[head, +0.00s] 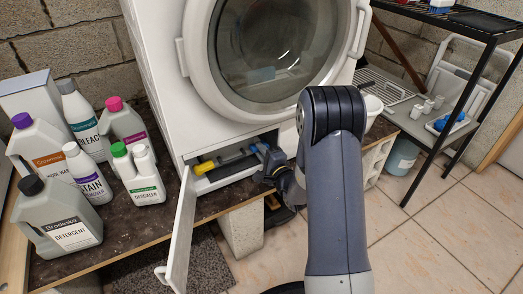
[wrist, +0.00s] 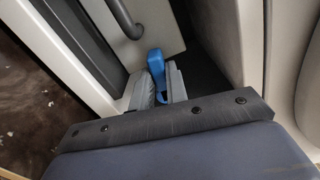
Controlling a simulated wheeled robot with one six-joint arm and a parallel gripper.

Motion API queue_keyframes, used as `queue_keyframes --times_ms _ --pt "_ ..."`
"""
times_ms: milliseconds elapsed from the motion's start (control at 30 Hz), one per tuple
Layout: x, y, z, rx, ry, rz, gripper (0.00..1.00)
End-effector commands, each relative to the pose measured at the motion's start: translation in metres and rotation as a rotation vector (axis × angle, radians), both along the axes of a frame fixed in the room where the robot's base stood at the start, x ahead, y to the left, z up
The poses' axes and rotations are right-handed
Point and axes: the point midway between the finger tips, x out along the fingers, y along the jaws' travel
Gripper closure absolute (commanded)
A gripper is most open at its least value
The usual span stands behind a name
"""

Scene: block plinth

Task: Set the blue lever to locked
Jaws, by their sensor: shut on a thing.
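The blue lever (head: 262,147) shows small in the head view, inside the open low compartment of the white washing machine (head: 160,60). In the wrist view the blue lever (wrist: 155,60) has its rounded end standing clear of the fingers, and its lower part sits between them. My gripper (wrist: 160,88) is shut on the lever, one grey finger on each side. In the head view my gripper (head: 275,170) is at the right end of the compartment, and my arm hides part of the opening. The lever's base and any markings cannot be made out.
The open compartment door (head: 180,230) hangs to the left of my gripper. A yellow-ended part (head: 205,167) lies in the compartment. Several bottles, including a detergent bottle (head: 62,215), stand on the plinth (head: 125,215) at left. A metal shelf (head: 455,120) stands at right, with open tiled floor before it.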

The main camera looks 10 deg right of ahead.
Motion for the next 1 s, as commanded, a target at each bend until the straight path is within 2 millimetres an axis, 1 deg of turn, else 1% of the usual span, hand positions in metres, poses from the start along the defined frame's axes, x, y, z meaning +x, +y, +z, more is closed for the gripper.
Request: queue_keyframes --times_ms 300,733,767,1000 --pt "-0.0004 0.0004 -0.0031 -0.078 -0.023 0.000 1.00" --pt "-0.0005 0.0003 -0.0033 -0.086 -0.025 0.000 1.00" --pt "-0.0005 0.0003 -0.0034 -0.086 -0.025 0.000 0.84" --pt "-0.0003 0.0003 -0.0028 -0.085 -0.027 0.000 0.64"
